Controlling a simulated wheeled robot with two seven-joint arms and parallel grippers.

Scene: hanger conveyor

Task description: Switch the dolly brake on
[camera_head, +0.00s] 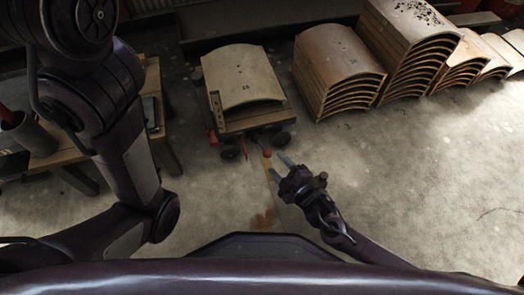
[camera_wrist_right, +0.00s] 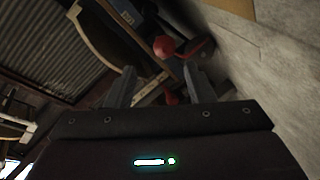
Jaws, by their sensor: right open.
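The dolly (camera_head: 232,126) stands left of centre in the head view, with a curved panel (camera_head: 241,76) on top. A small red knob (camera_head: 267,153), likely the brake handle, sticks out at its near side. My right gripper (camera_head: 279,164) is open and empty, just to the near right of the knob, its fingers pointing toward it. In the right wrist view a red ball (camera_wrist_right: 164,47) lies beyond and between the two fingers, apart from them. Another red part (camera_wrist_right: 171,97) shows lower between the fingers. My left arm shows in the head view, but its gripper does not.
Stacks of curved panels (camera_head: 338,68) stand at the back right. A wooden table (camera_head: 65,145) with tools stands at the left, near my left arm. The concrete floor (camera_head: 410,170) at the right is clear.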

